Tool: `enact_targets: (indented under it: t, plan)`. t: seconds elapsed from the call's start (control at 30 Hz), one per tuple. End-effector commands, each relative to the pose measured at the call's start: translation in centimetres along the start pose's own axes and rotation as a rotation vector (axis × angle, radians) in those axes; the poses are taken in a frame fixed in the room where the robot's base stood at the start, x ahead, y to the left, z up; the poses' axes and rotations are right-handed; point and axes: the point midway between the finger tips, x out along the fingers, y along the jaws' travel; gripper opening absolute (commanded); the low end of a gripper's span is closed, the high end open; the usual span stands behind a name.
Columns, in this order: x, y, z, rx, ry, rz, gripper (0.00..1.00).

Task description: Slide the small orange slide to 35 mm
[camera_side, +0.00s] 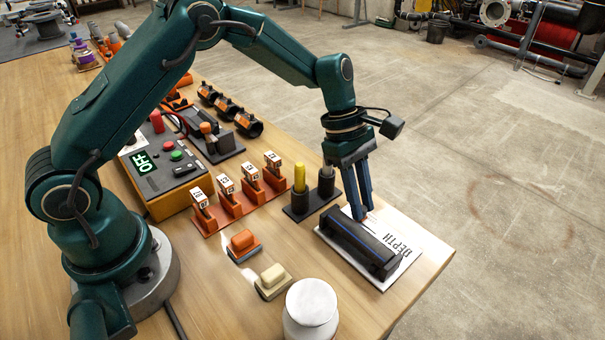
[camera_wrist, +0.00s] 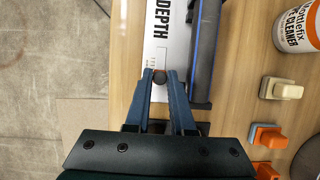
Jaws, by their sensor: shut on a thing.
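The depth gauge is a white plate (camera_side: 408,250) printed "DEPTH" with a long black rail (camera_side: 362,245) on it. My gripper (camera_side: 362,214) points down at the rail's far end. A speck of orange, apparently the small orange slide (camera_side: 367,216), shows at the fingertips, mostly hidden. In the wrist view my gripper (camera_wrist: 160,78) has its fingertips closed on a small dark round knob (camera_wrist: 160,78) beside the rail (camera_wrist: 203,55). The white plate (camera_wrist: 159,45) shows ahead with its lettering. Scale marks near the fingertips are too small to read.
A black holder (camera_side: 309,204) with a yellow peg stands left of the gauge. An orange block (camera_side: 243,243), a cream block (camera_side: 272,281) and a white-lidded tub (camera_side: 311,308) are nearer. Numbered orange stands (camera_side: 237,195) and a box reading "OFF" (camera_side: 163,173) lie further left. The table edge is close right.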

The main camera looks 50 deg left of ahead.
Motion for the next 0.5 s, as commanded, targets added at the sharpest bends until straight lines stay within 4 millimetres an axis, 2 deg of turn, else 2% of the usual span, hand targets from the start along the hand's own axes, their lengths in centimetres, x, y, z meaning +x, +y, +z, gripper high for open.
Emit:
enact_targets:
  t: [0.5]
  plan:
    - [0.3,-0.1,1.0,0.000,-0.003,-0.003,0.00]
